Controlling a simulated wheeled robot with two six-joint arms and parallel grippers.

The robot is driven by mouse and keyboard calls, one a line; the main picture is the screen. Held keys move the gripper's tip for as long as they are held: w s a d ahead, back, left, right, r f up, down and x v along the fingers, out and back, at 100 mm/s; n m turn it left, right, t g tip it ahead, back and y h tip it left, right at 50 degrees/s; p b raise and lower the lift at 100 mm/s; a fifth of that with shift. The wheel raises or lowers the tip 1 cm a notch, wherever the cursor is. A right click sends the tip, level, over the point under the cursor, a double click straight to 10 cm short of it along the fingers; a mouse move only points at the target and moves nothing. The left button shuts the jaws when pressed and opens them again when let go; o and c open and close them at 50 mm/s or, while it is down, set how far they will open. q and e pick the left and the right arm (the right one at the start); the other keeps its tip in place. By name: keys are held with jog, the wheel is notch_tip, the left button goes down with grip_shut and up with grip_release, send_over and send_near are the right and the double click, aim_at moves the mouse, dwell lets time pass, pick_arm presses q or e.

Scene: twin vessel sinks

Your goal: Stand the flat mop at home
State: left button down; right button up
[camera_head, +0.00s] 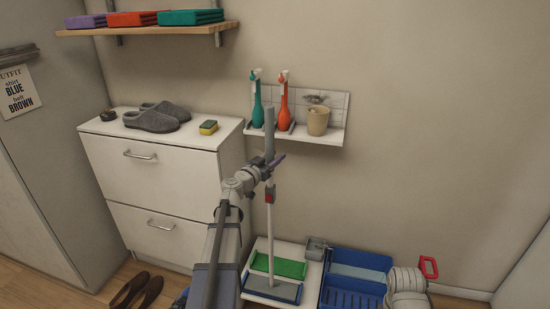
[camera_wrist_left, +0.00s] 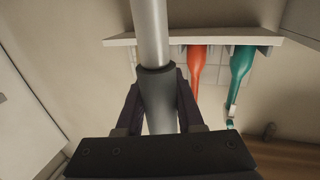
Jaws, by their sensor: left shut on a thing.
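The flat mop (camera_head: 269,222) stands nearly upright, with a grey upper handle, a thinner pale pole with a red piece, and a flat blue-grey head (camera_head: 272,289) low at the front of a white tray (camera_head: 313,268). Whether the head rests on the tray or hovers just above it, I cannot tell. My left gripper (camera_head: 270,168) is shut around the grey handle. In the left wrist view the handle (camera_wrist_left: 151,35) passes between the fingers (camera_wrist_left: 156,110) at a dark collar. My right gripper is not in view.
A green pad (camera_head: 279,266) lies on the tray behind the mop head. A blue bin (camera_head: 352,293) and a white ribbed object with a red handle (camera_head: 407,284) stand right. A white cabinet (camera_head: 160,185) stands left.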

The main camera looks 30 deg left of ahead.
pick_arm(q)
jog(key=shift+f, duration=0.2)
jog(key=shift+c, duration=2.3)
grip_release()
jog(key=shift+s, duration=0.15)
jog(key=s, duration=0.7)
jog(key=shift+s+a, duration=0.25)
jog(key=shift+a, duration=0.05)
jog(key=shift+s, duration=0.1)
